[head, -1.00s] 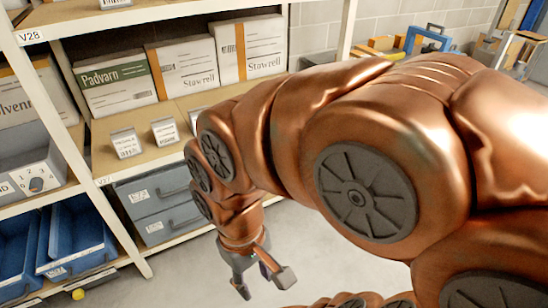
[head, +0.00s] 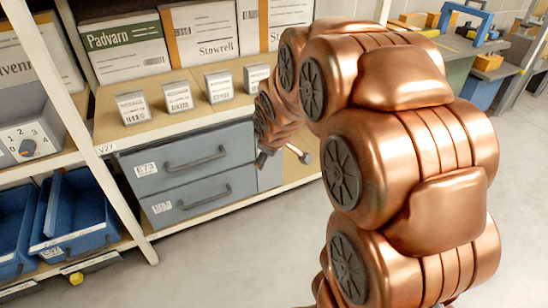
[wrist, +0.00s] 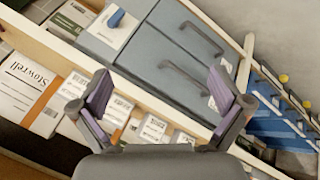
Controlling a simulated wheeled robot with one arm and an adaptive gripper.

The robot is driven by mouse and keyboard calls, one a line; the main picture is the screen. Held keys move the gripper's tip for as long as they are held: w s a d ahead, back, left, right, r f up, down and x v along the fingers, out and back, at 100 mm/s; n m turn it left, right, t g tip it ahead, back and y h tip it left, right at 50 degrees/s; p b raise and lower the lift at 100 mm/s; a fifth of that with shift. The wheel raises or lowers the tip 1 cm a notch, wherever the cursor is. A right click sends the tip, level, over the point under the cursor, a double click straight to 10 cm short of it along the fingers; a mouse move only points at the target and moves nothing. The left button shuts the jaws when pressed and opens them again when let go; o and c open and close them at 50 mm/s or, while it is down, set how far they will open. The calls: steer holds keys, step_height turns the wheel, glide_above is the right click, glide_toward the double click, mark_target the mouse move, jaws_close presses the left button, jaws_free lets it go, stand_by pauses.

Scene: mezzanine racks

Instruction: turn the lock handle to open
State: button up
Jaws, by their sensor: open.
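A small blue lever (wrist: 115,18), which looks like the lock handle, sits on a pale panel (wrist: 100,38) beside the grey drawers, at the top left of the wrist view. In the head view the panel (head: 270,172) shows right of the drawers, and my arm hides the lever. My gripper (head: 284,158) is in front of the shelf near the drawers' right end. In the wrist view my gripper (wrist: 160,92) is open and empty, its two fingers wide apart. The lever lies beyond the left finger, apart from it.
A numbered dial (head: 28,147) and blue bins (head: 75,220) are at left. The floor at right is clear.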

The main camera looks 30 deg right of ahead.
steer(key=w+d+f+n+t+b, duration=0.6)
steer(key=w+d+f+b, duration=0.4)
steer(key=f, duration=0.3)
steer(key=w+d+f+n+t+b, duration=0.55)
steer(key=w+d+f+b, duration=0.25)
steer(key=w+f+b, duration=0.35)
steer(key=shift+y, duration=0.4)
steer(key=shift+w+d+f+b, duration=0.15)
steer(key=shift+w+b, duration=0.3)
steer(key=shift+w, duration=0.7)
steer(key=shift+w+d+f+b, duration=0.1)
steer(key=shift+w+b, duration=0.3)
steer(key=shift+w, duration=0.7)
steer(key=shift+w+d+f+b, duration=0.15)
steer(key=shift+w+b, duration=0.3)
steer(key=shift+w, duration=0.7)
steer(key=shift+m, duration=0.25)
steer(key=c, duration=1)
